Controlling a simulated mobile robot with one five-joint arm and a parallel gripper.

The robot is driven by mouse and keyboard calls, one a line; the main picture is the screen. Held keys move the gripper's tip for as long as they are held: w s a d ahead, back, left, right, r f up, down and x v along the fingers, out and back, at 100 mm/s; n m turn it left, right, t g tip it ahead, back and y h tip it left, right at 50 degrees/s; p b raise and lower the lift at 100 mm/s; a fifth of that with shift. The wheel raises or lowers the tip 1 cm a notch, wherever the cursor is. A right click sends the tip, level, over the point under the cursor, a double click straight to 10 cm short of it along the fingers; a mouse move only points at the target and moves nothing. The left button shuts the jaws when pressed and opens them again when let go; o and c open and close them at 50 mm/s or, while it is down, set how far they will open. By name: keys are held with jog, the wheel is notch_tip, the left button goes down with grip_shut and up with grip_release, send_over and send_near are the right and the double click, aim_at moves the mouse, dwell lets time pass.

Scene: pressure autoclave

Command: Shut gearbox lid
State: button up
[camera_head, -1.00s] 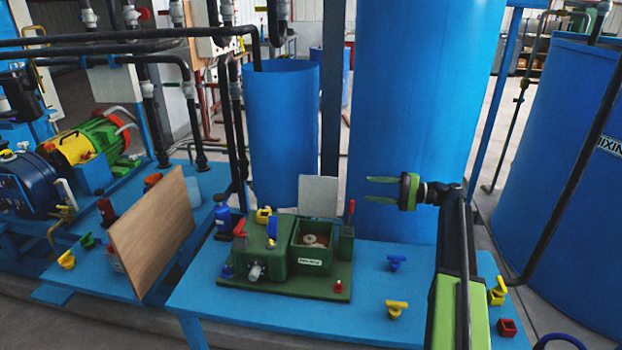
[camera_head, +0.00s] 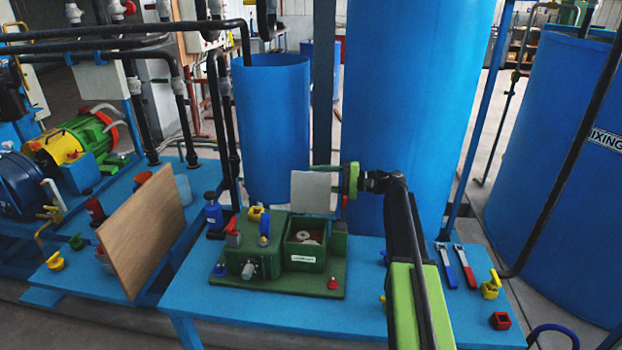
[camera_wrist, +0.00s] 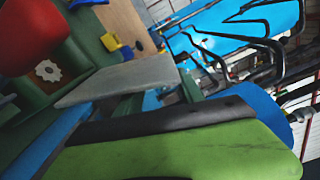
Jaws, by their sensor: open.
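The gearbox (camera_head: 262,252) is a green box on a green base on the blue table. Its square compartment (camera_head: 305,246) is open on top, with a pale round part inside. The grey flat lid (camera_head: 311,192) stands upright at the compartment's back edge. My gripper (camera_head: 338,180) is open at the lid's right edge, green fingers pointing left; the lid seems to hide part of them. In the wrist view, the lid (camera_wrist: 118,82) lies near a large green finger (camera_wrist: 190,145). I cannot tell whether they touch.
A red-tipped lever (camera_head: 346,200) stands by the gearbox's right end, close under my gripper. Yellow and blue handles (camera_head: 264,225) rise from its left part. A wooden board (camera_head: 145,232) stands at left. Blue tanks (camera_head: 410,100) stand behind. Wrenches (camera_head: 460,265) lie at right.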

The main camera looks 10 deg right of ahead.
jog(key=shift+x, duration=0.9)
grip_shut()
dwell(0.8)
